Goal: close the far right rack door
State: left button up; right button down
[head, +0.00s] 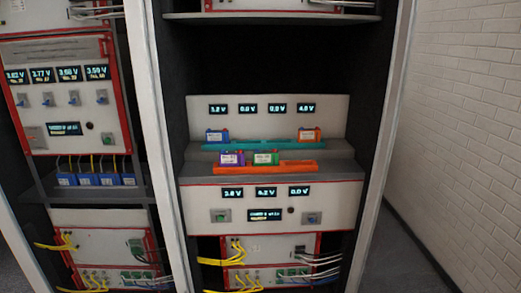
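The right-hand rack (383,135) stands open at its front, with its shelves and instruments in plain sight. A pale upright (385,150) runs down its right side; I cannot tell whether it is frame or the edge of a door. No door panel covers the opening, and I cannot make out a door or handle for certain. Neither of my grippers is in view.
Inside sit a cycler unit (270,208), a teal tray (330,146) and an orange tray (300,170) holding coloured batteries. Yellow cables (212,262) stick out low down. Another rack (55,100) stands left. A brick wall (470,130) and narrow floor (395,255) lie right.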

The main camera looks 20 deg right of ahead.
aim_at(409, 10)
jog(key=k+l, duration=0.15)
jog(key=l, duration=0.25)
jog(key=k+l, duration=0.15)
jog(key=l, duration=0.2)
jog(key=k+l, duration=0.2)
jog(key=l, duration=0.2)
jog(key=k+l, duration=0.15)
jog(key=l, duration=0.2)
jog(key=k+l, duration=0.15)
jog(key=l, duration=0.25)
jog(key=k+l, duration=0.15)
jog(key=l, duration=0.25)
jog(key=k+l, duration=0.15)
jog(key=l, duration=0.2)
